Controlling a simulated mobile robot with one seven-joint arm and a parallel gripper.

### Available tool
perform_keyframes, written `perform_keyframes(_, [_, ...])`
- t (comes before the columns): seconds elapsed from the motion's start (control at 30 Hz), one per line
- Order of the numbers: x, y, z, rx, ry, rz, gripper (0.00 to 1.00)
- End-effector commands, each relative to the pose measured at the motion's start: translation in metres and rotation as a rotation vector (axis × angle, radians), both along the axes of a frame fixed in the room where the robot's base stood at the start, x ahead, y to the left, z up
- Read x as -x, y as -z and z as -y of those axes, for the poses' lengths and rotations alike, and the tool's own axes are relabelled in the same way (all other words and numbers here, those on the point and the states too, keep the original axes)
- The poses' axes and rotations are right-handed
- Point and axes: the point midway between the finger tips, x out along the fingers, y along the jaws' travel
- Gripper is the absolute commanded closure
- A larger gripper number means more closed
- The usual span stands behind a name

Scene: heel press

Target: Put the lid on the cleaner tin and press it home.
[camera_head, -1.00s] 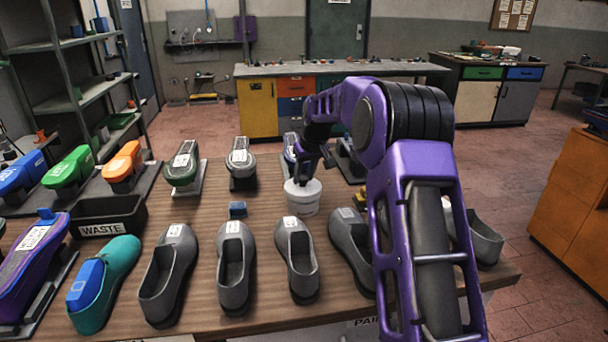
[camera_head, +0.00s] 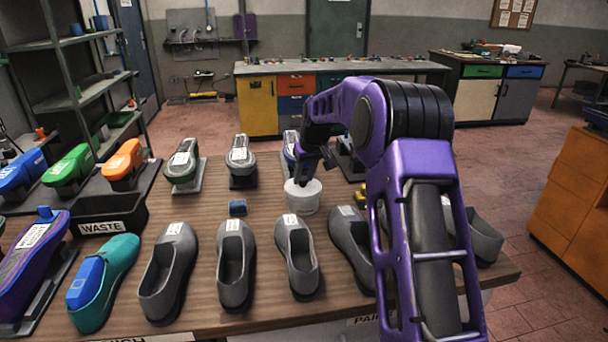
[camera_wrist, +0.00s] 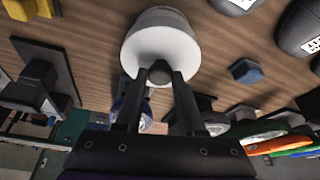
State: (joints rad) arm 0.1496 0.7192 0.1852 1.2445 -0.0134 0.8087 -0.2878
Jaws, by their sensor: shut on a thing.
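The white cleaner tin (camera_head: 302,203) stands upright on the brown bench, behind the front row of grey shoes. Its pale lid (camera_head: 311,186) sits at the top of the tin, under my gripper (camera_head: 300,180). In the wrist view the round white lid (camera_wrist: 160,45) faces the camera, and the tin shows little behind it. My gripper (camera_wrist: 161,72) is shut on the small grey knob of the lid, between its two dark fingers. The lid looks level with the tin's top, but I cannot tell whether it is fully pressed down.
A small blue block (camera_head: 237,208) lies just left of the tin. Grey shoes (camera_head: 297,255) line the front, and shoes on stands (camera_head: 241,160) are behind. A black waste bin (camera_head: 112,217) stands at the left. A yellow piece (camera_head: 361,194) is to the right.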

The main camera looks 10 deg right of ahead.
Motion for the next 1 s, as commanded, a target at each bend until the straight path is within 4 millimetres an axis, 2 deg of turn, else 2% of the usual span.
perform_keyframes(1.0, [0.0, 0.011, 0.0, 0.0, 0.0, 0.0, 0.93])
